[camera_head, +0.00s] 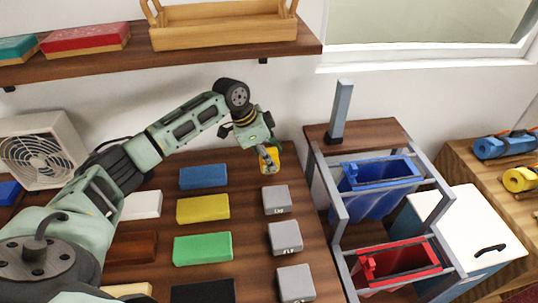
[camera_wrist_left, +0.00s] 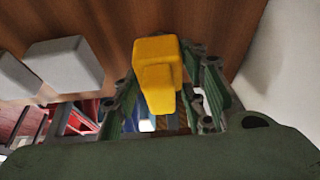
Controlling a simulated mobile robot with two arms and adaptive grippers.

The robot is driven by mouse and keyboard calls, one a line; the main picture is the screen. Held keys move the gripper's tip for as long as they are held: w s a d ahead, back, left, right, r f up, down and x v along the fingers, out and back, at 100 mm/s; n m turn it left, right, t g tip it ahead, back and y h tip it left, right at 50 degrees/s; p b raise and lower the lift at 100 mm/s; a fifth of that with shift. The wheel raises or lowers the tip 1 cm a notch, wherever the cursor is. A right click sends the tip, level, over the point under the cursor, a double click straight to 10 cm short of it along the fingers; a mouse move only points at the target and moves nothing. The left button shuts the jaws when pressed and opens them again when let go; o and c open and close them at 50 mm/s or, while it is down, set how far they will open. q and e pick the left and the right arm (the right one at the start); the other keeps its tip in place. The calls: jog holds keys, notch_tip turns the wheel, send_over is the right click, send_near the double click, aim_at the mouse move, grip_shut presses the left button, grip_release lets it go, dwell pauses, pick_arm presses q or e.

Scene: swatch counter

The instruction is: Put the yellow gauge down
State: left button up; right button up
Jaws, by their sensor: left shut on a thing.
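My left gripper (camera_head: 267,150) is shut on the small yellow gauge (camera_head: 273,155), near the far right part of the dark wooden counter. In the left wrist view the yellow gauge (camera_wrist_left: 157,65) sits between the green fingers of the left gripper (camera_wrist_left: 158,105). Whether the gauge touches the counter or hangs just above it, I cannot tell. The fingers hide part of it. My right gripper is not in view.
Grey blocks (camera_head: 276,199) line the counter's right side, nearer than the gauge. A blue block (camera_head: 203,176), yellow block (camera_head: 203,208) and green block (camera_head: 203,248) lie left of them. Right of the counter, a frame holds a blue bin (camera_head: 375,198) and a red bin (camera_head: 400,262).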

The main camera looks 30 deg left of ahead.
pick_arm(q)
jog(key=o, duration=1)
jog(key=shift+f, duration=0.1)
jog(key=b+v, duration=0.1)
jog(key=v, duration=0.6)
jog(key=shift+r, duration=0.4)
jog(key=shift+s+a, duration=0.1)
